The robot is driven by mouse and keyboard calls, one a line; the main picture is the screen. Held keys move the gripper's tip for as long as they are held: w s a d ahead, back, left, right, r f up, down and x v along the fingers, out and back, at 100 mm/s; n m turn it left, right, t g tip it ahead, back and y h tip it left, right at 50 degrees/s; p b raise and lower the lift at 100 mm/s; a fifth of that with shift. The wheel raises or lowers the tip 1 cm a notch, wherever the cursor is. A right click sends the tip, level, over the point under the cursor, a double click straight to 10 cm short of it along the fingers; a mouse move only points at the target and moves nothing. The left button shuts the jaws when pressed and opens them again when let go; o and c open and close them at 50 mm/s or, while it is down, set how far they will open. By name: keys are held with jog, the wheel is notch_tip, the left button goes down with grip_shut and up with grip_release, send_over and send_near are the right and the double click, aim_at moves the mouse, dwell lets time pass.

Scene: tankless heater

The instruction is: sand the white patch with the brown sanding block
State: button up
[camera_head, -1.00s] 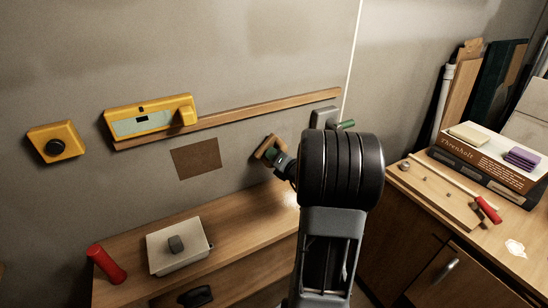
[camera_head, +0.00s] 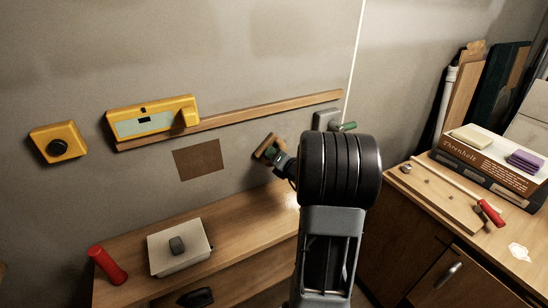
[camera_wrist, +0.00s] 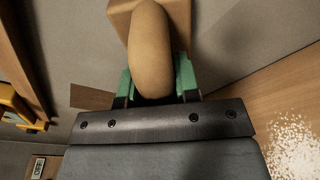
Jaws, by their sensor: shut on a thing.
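The brown sanding block (camera_head: 267,147) is held up in front of the grey wall. In the wrist view, its tan rounded grip (camera_wrist: 152,50) sits between the green fingers of my gripper (camera_wrist: 155,85), with the block body (camera_wrist: 184,15) beyond it. My gripper (camera_head: 279,157) is shut on it, above the wooden bench. A white speckled patch (camera_wrist: 295,150) lies on wood at the right of the wrist view, apart from the block; my arm partly hides that area in the head view. Another pale irregular patch (camera_head: 519,251) lies on the right counter.
A wooden rail (camera_head: 260,113) and a brown square (camera_head: 198,158) are on the wall, with yellow devices (camera_head: 153,118) at left. Books (camera_head: 490,165) and a red-handled tool (camera_head: 490,213) occupy the right counter.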

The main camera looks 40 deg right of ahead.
aim_at(289, 150)
jog(key=shift+w+d, duration=0.1)
